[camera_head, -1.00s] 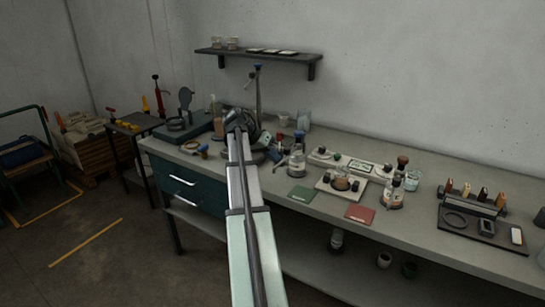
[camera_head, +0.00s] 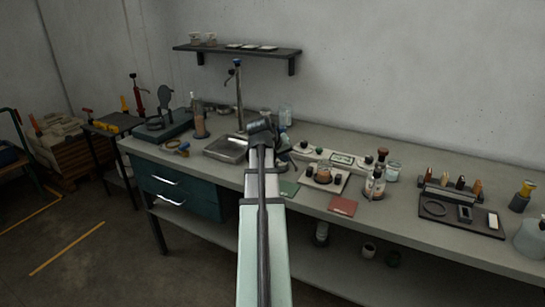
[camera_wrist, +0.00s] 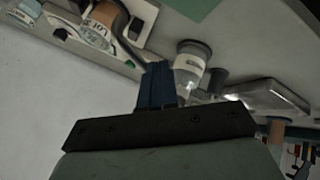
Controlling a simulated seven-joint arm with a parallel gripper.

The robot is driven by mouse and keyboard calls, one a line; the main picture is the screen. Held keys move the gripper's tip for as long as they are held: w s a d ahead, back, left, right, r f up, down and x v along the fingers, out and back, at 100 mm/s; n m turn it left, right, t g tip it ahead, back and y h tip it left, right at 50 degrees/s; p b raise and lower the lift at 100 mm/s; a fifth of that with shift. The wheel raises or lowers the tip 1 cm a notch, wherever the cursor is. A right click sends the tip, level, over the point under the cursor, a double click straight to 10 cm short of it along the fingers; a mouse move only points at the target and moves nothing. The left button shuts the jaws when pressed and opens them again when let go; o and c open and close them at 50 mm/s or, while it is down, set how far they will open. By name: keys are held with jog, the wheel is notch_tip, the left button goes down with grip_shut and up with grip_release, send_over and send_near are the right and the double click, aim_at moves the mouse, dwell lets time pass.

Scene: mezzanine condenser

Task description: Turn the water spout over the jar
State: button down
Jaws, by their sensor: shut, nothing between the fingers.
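The water spout (camera_head: 238,90) is a thin tall metal post with a blue top, standing at the back of the steel sink (camera_head: 228,148). The sink also shows in the wrist view (camera_wrist: 265,97). A clear jar with a white label (camera_wrist: 188,65) stands on the bench beside the sink in the wrist view; in the head view my arm hides that spot. My gripper's blue fingers (camera_wrist: 157,85) are shut and empty, close to this jar in the picture; contact cannot be told. In the head view my arm's end is right of the sink, with the fingers hidden.
Another clear jar (camera_head: 285,115) stands behind my arm at the back. A white tray with a flask (camera_head: 323,173), bottles (camera_head: 375,184) and a dark rack (camera_head: 462,203) stand to the right. A tall bottle (camera_head: 199,121) is left of the sink. A shelf (camera_head: 238,49) hangs above.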

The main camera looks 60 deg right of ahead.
jog(key=s+d+n+t, duration=0.3)
jog(key=s+d+n, duration=0.2)
jog(key=d, duration=0.3)
jog(key=shift+s+d+n+t, duration=0.3)
jog(key=shift+s+t, duration=0.1)
jog(key=shift+s, duration=0.35)
jog(key=s+a+f+v, duration=0.1)
jog(key=v, duration=1)
jog(key=shift+a, duration=0.5)
jog(key=shift+s+f, duration=0.1)
jog(key=shift+s, duration=0.05)
